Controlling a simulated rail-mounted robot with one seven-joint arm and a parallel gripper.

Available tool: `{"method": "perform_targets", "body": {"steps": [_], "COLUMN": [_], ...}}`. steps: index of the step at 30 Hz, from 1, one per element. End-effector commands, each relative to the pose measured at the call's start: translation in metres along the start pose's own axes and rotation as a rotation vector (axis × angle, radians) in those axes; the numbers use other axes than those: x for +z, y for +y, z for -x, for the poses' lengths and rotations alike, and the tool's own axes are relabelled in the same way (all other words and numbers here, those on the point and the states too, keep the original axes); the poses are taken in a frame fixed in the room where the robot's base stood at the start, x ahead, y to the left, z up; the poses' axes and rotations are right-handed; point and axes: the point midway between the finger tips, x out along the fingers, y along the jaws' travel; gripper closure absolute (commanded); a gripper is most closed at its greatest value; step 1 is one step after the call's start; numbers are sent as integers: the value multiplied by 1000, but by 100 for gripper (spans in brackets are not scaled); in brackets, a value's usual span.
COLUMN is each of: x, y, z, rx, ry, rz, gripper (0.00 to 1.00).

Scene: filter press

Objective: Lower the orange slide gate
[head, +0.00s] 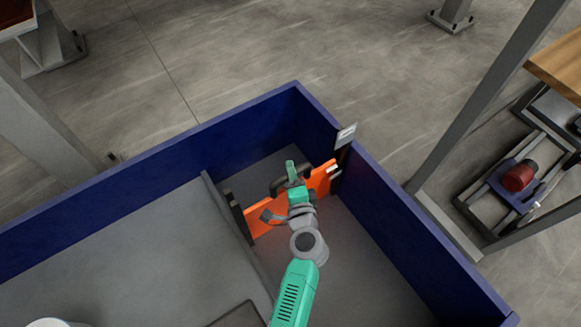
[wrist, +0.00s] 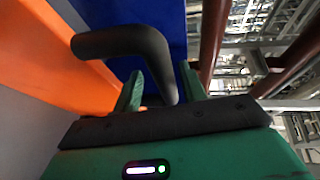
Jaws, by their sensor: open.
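The orange slide gate (head: 262,224) stands across a channel inside the blue-walled trough, between two dark guide posts. It also fills the left of the wrist view (wrist: 60,60). A dark bent handle (wrist: 118,42) is on the gate's face. My gripper (head: 291,171) is at the gate, its green fingers open. In the wrist view, one bent leg of the handle runs down between the two spread fingers (wrist: 163,85). I cannot tell whether either finger touches it. My wrist hides the middle of the gate in the head view.
Blue trough walls (head: 395,215) rise close by on the right and behind. A grey panel (head: 140,260) lies left of the gate. A small pale tag (head: 346,134) stands on the wall by the right post. Steel frame legs (head: 480,100) stand outside the trough.

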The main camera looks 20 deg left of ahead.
Motion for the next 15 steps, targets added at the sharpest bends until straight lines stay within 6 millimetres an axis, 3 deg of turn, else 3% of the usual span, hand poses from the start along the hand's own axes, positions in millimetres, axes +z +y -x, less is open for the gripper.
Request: {"method": "perform_targets", "body": {"steps": [6, 15], "x": [0, 0], "y": [-1, 1], "z": [43, 55], "rx": [3, 2], "ry": [1, 1], "rz": [0, 0], "gripper": [59, 59]}}
